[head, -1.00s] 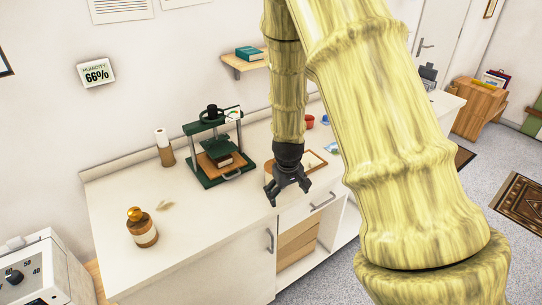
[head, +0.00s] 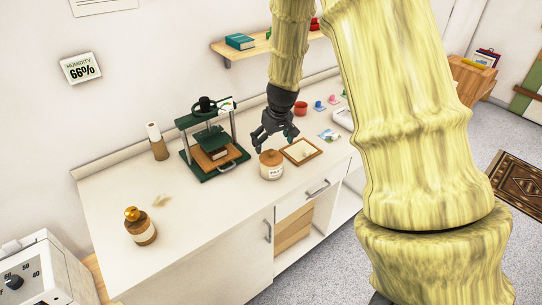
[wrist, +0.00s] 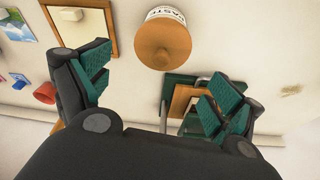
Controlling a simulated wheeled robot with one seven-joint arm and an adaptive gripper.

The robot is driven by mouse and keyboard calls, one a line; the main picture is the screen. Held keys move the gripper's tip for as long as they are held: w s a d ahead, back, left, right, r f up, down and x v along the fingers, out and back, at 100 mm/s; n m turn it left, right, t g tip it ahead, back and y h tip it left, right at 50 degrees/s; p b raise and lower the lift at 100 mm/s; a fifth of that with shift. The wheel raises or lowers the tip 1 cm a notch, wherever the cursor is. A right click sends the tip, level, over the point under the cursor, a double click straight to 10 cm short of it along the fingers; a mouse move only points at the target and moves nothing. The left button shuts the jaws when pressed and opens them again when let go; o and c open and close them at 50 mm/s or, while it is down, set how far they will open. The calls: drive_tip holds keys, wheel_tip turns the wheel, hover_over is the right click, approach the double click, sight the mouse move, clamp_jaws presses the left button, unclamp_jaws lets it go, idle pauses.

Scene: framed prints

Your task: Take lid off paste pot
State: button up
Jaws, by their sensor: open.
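The paste pot (head: 271,171) stands upright on the white counter, a cream pot with a dark-lettered label. Its tan-brown lid (head: 271,157) is on top. In the wrist view the lid (wrist: 163,45) shows as a brown disc at the top, beyond the fingertips, with part of the pot's "PASTE" label (wrist: 166,13) above it. My gripper (head: 274,144) is open and empty, just above and behind the pot in the head view. In the wrist view its two green-padded fingers (wrist: 158,92) are spread wide, and the lid is not between them.
A framed piece (head: 302,151) lies right of the pot. A red cup (head: 300,108) and small coloured items stand behind.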

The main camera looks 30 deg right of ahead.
sight(272, 152)
drive_tip(key=shift+f+p, duration=0.95)
drive_tip(key=shift+f, duration=1.05)
drive_tip(key=shift+x, duration=0.8)
drive_tip(key=c, duration=1)
drive_tip(key=shift+s, duration=0.1)
drive_tip(key=c, duration=0.3)
drive_tip(key=shift+c, duration=0.2)
